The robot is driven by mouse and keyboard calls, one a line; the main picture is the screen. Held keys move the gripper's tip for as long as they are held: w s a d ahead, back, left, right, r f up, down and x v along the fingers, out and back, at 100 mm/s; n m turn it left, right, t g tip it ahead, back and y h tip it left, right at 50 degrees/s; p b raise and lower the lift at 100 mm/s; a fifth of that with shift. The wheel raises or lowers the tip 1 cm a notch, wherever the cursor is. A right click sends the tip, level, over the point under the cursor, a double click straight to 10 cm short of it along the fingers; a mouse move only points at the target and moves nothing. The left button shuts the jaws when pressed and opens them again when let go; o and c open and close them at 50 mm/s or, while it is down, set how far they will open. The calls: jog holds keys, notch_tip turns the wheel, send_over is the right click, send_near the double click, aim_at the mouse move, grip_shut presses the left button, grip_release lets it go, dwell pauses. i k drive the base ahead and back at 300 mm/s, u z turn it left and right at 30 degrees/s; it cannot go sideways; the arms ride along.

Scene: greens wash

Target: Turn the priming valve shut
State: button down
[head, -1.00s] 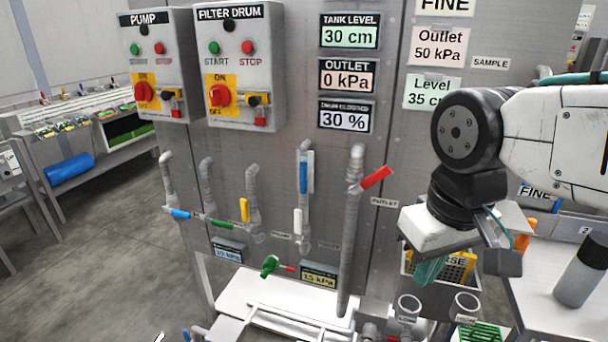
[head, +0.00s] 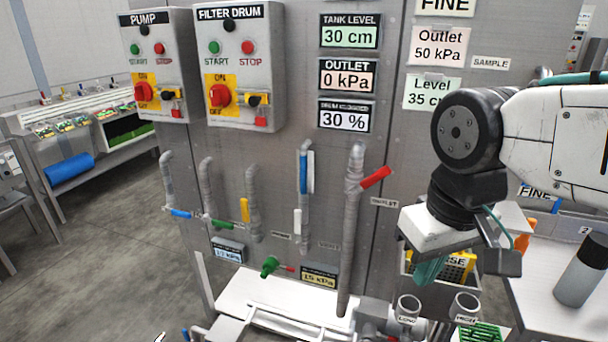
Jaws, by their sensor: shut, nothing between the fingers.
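Several valves with coloured handles sit on pipes along the lower steel panel: a blue handle (head: 180,213), a green handle (head: 221,223), a yellow handle (head: 245,210), a white handle (head: 298,222), an upright blue handle (head: 304,172) and a red handle (head: 376,178) slanting up to the right. A green valve (head: 270,266) with a red tip sits lower down. I cannot read which one is the priming valve. My gripper (head: 430,271) is shut and empty at the right, pointing down, apart from all the handles. Its teal fingers show only partly.
The pump box (head: 156,100) and filter drum box (head: 238,110) hang above the valves. A crate (head: 413,266) is behind my gripper, and a grey bottle (head: 580,270) stands on a table at right. Floor is clear at left.

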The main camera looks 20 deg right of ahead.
aim_at(244, 203)
jog(key=u, duration=0.55)
jog(key=k, duration=1.3)
jog(key=u, duration=0.6)
jog(key=i, duration=1.55)
jog(key=z, duration=0.9)
jog(key=i, duration=0.4)
jog(key=z, duration=0.25)
